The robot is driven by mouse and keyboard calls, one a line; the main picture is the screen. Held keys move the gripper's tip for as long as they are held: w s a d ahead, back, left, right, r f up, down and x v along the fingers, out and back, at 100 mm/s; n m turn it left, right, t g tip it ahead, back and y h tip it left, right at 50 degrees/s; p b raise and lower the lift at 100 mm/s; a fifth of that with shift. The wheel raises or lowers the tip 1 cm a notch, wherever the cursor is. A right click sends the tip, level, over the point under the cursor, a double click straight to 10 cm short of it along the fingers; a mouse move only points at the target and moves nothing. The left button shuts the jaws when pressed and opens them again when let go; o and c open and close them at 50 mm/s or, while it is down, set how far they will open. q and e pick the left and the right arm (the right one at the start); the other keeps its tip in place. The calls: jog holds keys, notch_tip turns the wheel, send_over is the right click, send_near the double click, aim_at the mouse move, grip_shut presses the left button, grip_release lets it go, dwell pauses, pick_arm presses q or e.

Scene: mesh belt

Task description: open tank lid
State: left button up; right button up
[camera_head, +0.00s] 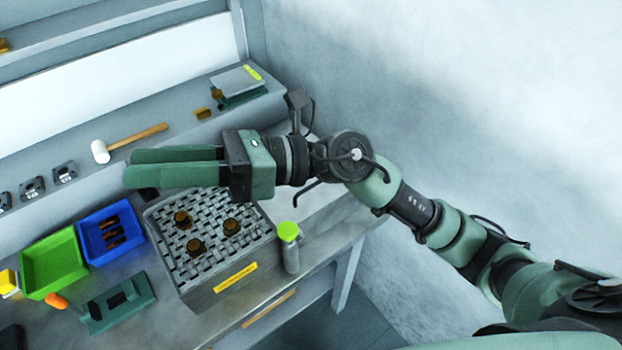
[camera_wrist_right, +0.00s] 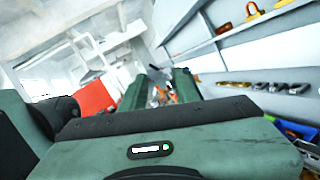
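A grey box-shaped tank (camera_head: 222,291) with a yellow label on its front stands on the bench, in the middle of the head view. A woven mesh top (camera_head: 212,256) covers it, with several small brown round pieces on it. A smaller green-grey box with a flat grey lid (camera_head: 236,79) and yellow label sits on the back ledge; I cannot tell which box the task means. My right gripper (camera_head: 128,168) is above the tank's far side, pointing left, apart from both boxes. The right wrist view shows a gap between its fingers (camera_wrist_right: 160,92), with nothing held. My left gripper is out of view.
A green-capped bottle (camera_head: 289,248) stands right of the tank. Blue (camera_head: 91,250) and green (camera_head: 38,284) bins and a dark green fixture (camera_head: 119,303) lie left. A mallet (camera_head: 132,143) lies on the back ledge. The wall bounds the right side.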

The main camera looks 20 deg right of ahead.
notch_tip(320, 180, down, 5)
jog(key=n+g+h, duration=0.2)
jog(key=n+h, duration=0.2)
jog(key=n+t+h, duration=0.4)
jog(key=h, duration=1.2)
send_near(310, 187)
jog(key=p+x, duration=0.3)
jog(key=x, duration=0.4)
jog(key=shift+w+f, duration=0.1)
jog(key=shift+f, duration=0.15)
grip_shut()
